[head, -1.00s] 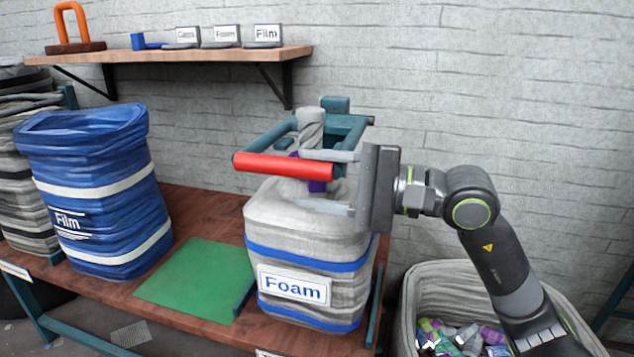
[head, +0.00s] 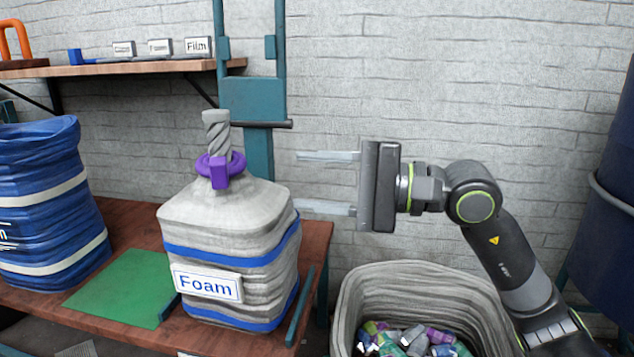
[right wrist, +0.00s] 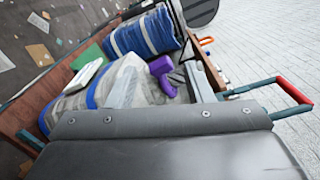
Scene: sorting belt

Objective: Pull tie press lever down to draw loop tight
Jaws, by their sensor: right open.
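The grey Foam bag (head: 225,215) stands upright on the bench with its twisted neck (head: 216,130) pointing up. The purple tie loop (head: 218,167) lies around the base of the neck; how tight it is I cannot tell. Behind it, the teal press (head: 252,98) has its lever arms (head: 281,45) raised, running out of the top of the head view. The red lever handle (right wrist: 294,90) shows only in the right wrist view, at the right. My right gripper (head: 298,181) is open and empty, right of the bag and apart from press and loop. My left gripper is not in view.
A blue Film bag (head: 45,210) and a green mat (head: 118,288) are left of the Foam bag. A grey bin (head: 355,310) of coloured scraps stands below my right arm. A wooden shelf (head: 130,69) with small signs is on the wall.

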